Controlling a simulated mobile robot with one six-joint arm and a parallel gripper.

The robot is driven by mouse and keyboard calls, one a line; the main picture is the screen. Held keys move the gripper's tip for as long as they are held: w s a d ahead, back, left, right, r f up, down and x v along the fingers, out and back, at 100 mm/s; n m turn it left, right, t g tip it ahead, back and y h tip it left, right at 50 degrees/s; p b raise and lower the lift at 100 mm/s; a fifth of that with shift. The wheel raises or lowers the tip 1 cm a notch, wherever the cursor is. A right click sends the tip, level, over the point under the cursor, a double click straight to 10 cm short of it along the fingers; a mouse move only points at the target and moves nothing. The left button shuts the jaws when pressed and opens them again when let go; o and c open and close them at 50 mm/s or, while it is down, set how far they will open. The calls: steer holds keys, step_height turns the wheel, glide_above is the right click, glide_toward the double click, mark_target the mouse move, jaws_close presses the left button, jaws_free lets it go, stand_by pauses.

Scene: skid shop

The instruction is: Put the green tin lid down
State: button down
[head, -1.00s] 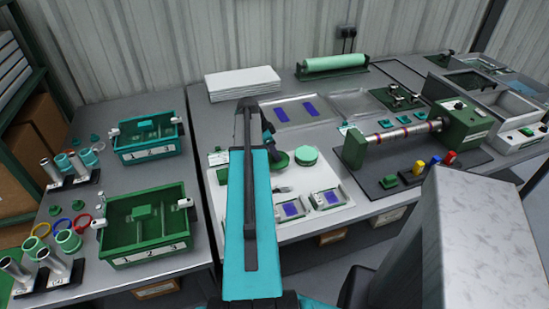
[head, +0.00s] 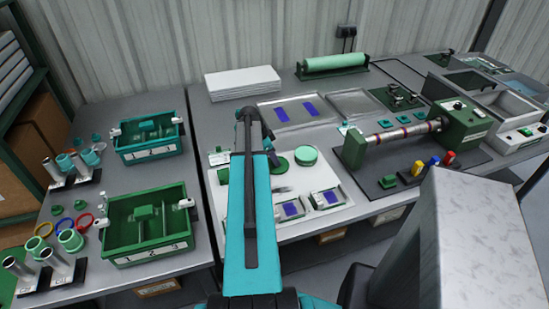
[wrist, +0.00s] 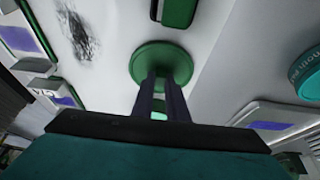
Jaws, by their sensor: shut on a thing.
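The green tin lid (wrist: 150,60) is a dark green round disc in the middle of the wrist view. My gripper (wrist: 161,90) is shut on it, with both dark fingers reaching to the disc. In the head view the lid (head: 281,164) shows just right of my arm, partly hidden by it, over the white board (head: 338,216). I cannot tell whether the lid touches the board. The gripper fingers are hidden behind my arm in the head view.
A light green round tin (head: 306,155) stands right of the lid; it shows as teal in the wrist view (wrist: 308,75). Small framed pieces with blue panels (head: 292,209) lie in front. Green trays (head: 146,222) stand left. A roller machine (head: 355,150) stands right.

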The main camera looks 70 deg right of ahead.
steer(key=shift+f, duration=0.2)
steer(key=c, duration=1.7)
jaws_free()
steer(key=shift+c, duration=0.2)
steer(key=shift+r, duration=0.25)
steer(key=b+v, duration=0.2)
steer(key=v, duration=1)
steer(key=shift+b, duration=0.35)
steer(key=shift+s+f, duration=0.1)
